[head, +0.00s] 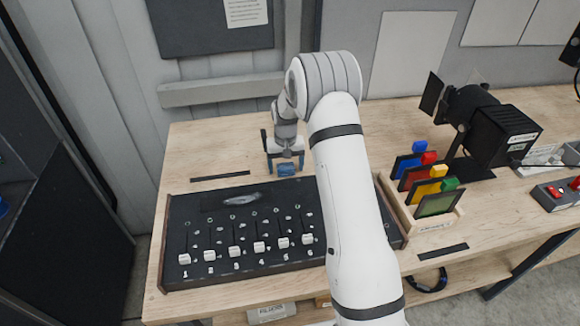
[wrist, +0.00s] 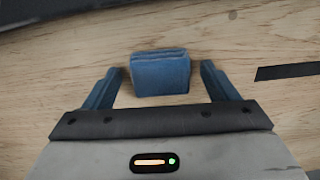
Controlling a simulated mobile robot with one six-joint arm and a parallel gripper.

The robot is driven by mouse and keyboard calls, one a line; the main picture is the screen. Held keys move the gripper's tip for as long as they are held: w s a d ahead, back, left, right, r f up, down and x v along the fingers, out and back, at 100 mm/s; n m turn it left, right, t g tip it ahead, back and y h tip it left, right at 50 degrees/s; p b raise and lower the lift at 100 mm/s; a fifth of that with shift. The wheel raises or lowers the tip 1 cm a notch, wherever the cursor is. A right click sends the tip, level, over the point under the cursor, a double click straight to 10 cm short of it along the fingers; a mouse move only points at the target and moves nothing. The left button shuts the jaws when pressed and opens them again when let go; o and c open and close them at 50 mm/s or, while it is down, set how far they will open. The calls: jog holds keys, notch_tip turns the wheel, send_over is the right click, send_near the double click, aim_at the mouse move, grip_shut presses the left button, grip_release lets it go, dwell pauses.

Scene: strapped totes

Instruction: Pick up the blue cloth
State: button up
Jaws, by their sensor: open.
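The blue cloth (wrist: 160,75) is a small folded block lying on the wooden table in the wrist view. It sits between the two blue fingers of my gripper (wrist: 160,88), with a gap on each side. In the head view the cloth (head: 287,169) shows low between the fingers, behind the black slider console. My gripper (head: 284,160) is open and points down at the table there. Whether the cloth touches a finger cannot be told from the head view, but the wrist view shows it apart from both.
The slider console (head: 250,275) stands in front of my gripper. To the right are a wooden rack (head: 432,222) of coloured cards and a black stage lamp (head: 490,125). A black strip (head: 220,176) lies left of my gripper. The tabletop behind the console is mostly clear.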

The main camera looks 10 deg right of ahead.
aim_at(286, 166)
jog(key=shift+c, duration=0.3)
jog(key=c, duration=1)
notch_tip(286, 166, up, 10)
jog(key=b, duration=0.2)
